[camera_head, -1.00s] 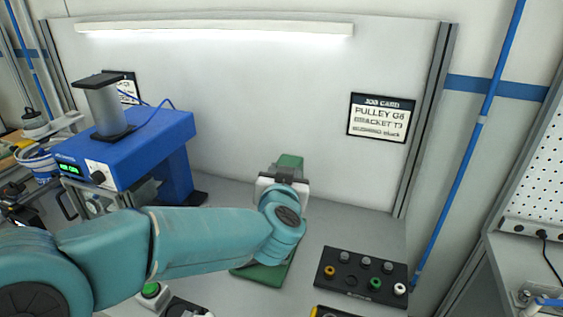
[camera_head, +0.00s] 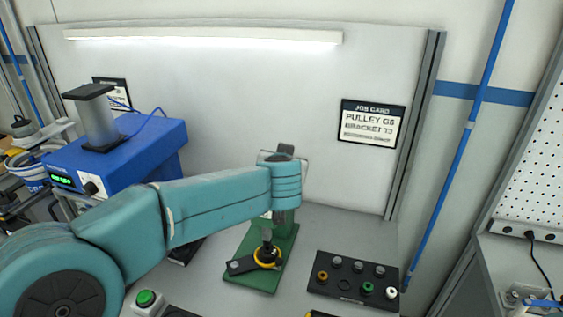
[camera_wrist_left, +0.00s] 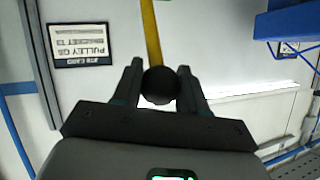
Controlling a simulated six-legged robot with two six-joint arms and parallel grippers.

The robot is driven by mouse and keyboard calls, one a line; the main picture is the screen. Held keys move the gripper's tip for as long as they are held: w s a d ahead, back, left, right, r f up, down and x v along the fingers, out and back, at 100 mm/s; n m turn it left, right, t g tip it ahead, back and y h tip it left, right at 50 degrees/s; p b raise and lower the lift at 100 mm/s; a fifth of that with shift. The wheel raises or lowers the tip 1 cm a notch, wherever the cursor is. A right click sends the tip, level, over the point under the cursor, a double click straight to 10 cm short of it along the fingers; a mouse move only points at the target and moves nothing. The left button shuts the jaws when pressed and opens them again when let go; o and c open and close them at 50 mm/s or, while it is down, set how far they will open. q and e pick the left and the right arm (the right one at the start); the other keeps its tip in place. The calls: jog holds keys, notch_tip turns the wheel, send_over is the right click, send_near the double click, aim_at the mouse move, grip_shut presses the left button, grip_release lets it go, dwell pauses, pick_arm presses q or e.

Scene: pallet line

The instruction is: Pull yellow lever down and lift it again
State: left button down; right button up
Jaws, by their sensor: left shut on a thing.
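In the left wrist view, my left gripper (camera_wrist_left: 159,76) is shut on a round black knob (camera_wrist_left: 160,87), with one finger on each side. The yellow lever (camera_wrist_left: 151,30) runs from the knob to the top edge of this upside-down view. In the head view, my left arm reaches from the left across a green press (camera_head: 284,232) and hides the lever and most of the gripper. On the press's green base, a yellow ring-shaped part (camera_head: 268,264) and a dark piece sit in front of the column. My right gripper is not in view.
A blue machine (camera_head: 150,140) stands at the left. A black tray (camera_head: 352,275) with several small parts lies right of the press. A green button (camera_head: 146,298) is at the front. The back panel carries a job card (camera_head: 372,124).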

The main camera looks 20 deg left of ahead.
pick_arm(q)
jog(key=shift+r, duration=0.15)
jog(key=c, duration=0.7)
grip_release()
jog(key=shift+w, duration=0.1)
jog(key=shift+o, duration=0.3)
jog(key=shift+w, duration=0.15)
jog(key=v, duration=1.6)
jog(key=shift+s+b, duration=0.25)
jog(key=shift+b, duration=0.05)
jog(key=shift+w+d, duration=0.1)
jog(key=shift+w, duration=0.05)
